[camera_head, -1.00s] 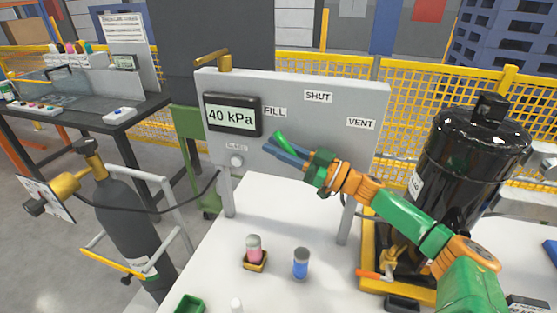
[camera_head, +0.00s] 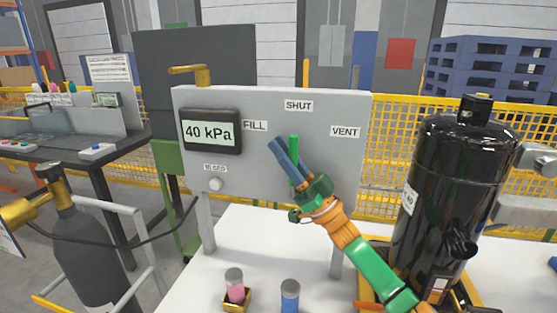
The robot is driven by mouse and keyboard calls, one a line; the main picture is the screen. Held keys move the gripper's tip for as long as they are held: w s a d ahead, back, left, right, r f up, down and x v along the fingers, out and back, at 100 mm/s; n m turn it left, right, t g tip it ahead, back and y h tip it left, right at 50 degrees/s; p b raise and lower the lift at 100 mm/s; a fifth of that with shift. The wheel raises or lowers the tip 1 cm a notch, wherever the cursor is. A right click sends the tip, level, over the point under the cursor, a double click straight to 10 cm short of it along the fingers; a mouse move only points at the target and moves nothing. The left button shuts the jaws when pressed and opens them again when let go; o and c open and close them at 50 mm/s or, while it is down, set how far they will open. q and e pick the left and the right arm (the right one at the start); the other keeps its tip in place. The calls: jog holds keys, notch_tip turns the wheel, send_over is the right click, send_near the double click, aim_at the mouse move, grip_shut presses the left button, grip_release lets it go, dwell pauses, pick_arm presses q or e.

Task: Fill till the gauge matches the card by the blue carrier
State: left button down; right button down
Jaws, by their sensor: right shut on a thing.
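The panel (camera_head: 250,168) has a gauge (camera_head: 210,132) that reads 40 kPa. Labels on it say FILL (camera_head: 255,126), SHUT (camera_head: 298,105) and VENT (camera_head: 344,132). My right gripper (camera_head: 286,152) is shut on the green valve handle (camera_head: 294,148), in front of the panel. The handle points nearly straight up, towards SHUT; its lower part is hidden by the gripper. No card by a blue carrier can be made out. My left gripper is out of view.
A black compressor tank (camera_head: 445,195) stands right of the panel. A grey gas cylinder (camera_head: 82,250) stands at the left with a hose to the panel.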

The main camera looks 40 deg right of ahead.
jog(key=shift+r, duration=0.1)
dwell(0.4)
jog(key=c, duration=0.8)
grip_release()
jog(key=shift+o, duration=0.2)
jog(key=b+v, duration=0.2)
jog(key=v, duration=0.5)
jog(key=shift+b, duration=0.4)
